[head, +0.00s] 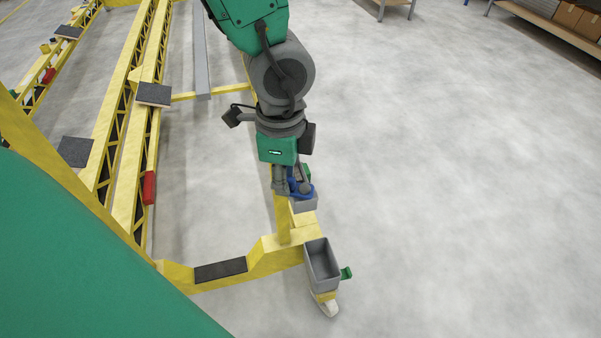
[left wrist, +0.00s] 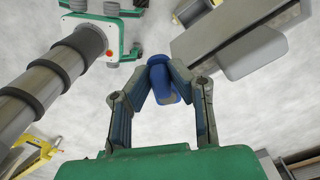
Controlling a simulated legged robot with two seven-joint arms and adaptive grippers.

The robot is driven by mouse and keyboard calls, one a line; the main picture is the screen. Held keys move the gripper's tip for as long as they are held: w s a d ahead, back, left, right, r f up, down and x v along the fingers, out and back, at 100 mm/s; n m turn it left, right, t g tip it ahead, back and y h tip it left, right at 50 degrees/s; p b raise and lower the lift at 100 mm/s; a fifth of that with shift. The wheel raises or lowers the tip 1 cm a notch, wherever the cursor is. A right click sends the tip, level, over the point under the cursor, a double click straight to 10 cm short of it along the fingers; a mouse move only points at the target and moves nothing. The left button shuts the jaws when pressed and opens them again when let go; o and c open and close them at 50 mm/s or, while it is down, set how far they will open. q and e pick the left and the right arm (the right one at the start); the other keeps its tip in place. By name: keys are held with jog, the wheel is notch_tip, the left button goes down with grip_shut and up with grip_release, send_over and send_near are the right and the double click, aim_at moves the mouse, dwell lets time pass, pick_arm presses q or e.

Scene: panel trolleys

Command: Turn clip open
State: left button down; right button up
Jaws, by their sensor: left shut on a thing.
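The blue clip (head: 305,191) is near the right end of the yellow trolley frame (head: 265,262), beside a grey part (head: 304,206). My left gripper (head: 297,187) reaches down from above and is shut on the clip, hiding some of it in the head view. In the left wrist view, the two fingers of my left gripper (left wrist: 160,88) close in on the blue clip (left wrist: 160,69) from both sides. A long grey part (left wrist: 232,42) lies just beyond it at the upper right. My right gripper is not in view.
An open grey box (head: 322,263) with a green tab (head: 346,273) stands at the trolley's near right corner. Dark pads (head: 220,270) and a red handle (head: 149,187) sit on the yellow beams. The floor to the right is clear, with shelving (head: 560,25) far back.

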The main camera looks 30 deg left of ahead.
pick_arm(q)
jog(key=shift+s+d+n, duration=0.2)
jog(key=shift+s+n, duration=0.15)
jog(key=shift+n, duration=0.35)
jog(key=c, duration=1.5)
grip_release()
jog(key=shift+d, duration=0.1)
jog(key=shift+s+d+r, duration=0.1)
jog(key=shift+d, duration=0.1)
jog(key=shift+d+r, duration=0.1)
jog(key=shift+a+r+p, duration=0.2)
jog(key=shift+r+p, duration=0.35)
jog(key=shift+a+r+p, duration=0.35)
jog(key=shift+r+p, duration=0.45)
jog(key=shift+r, duration=0.1)
jog(key=r+p, duration=0.1)
jog(key=d+r+p, duration=0.1)
jog(key=r+p, duration=0.1)
jog(key=shift+r, duration=0.3)
jog(key=r+p, duration=0.2)
jog(key=shift+a+r+p, duration=0.35)
jog(key=shift+d+r+p, duration=0.1)
jog(key=shift+r+p, duration=0.75)
jog(key=shift+r, duration=1.3)
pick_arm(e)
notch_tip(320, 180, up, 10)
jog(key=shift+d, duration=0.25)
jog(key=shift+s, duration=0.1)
